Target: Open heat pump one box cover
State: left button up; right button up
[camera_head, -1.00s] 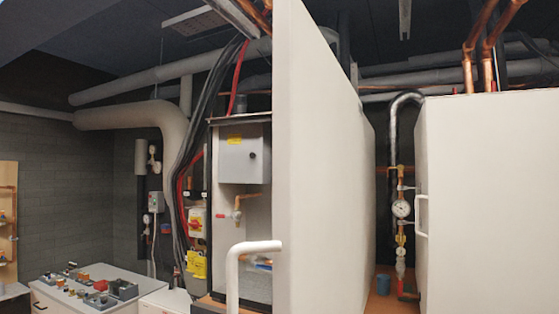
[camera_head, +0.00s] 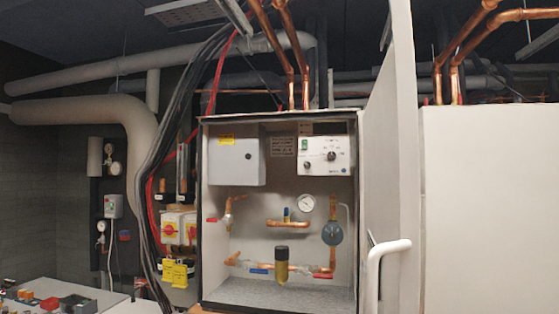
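The heat pump box (camera_head: 208,292) stands open in the middle of the head view. Its white cover (camera_head: 388,180) is swung out to the right side of the opening and seen nearly edge-on. A white bar handle (camera_head: 386,262) sits low on the cover. Inside the box are a grey control box (camera_head: 236,163), a white panel with dials (camera_head: 326,155), a gauge (camera_head: 307,203) and copper pipes with red and blue valve levers. Neither of my grippers shows in the head view.
A second white cabinet (camera_head: 490,205) stands shut to the right. At the lower left is a bench (camera_head: 125,306) with loose parts on it. Red and yellow switches (camera_head: 172,232) and black cables hang left of the box. Copper pipes rise above it.

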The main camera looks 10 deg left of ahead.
aim_at(233, 155)
jog(key=i+j+z, duration=0.15)
jog(key=j+z, duration=0.35)
jog(key=j, duration=0.95)
jog(key=k+j+z, duration=0.1)
jog(key=j+z, duration=0.4)
jog(key=j, duration=0.9)
jog(key=i+j+z, duration=0.4)
jog(key=i+j, duration=0.15)
jog(key=i+j+z, duration=0.35)
jog(key=i+j, duration=0.2)
jog(key=j, duration=0.15)
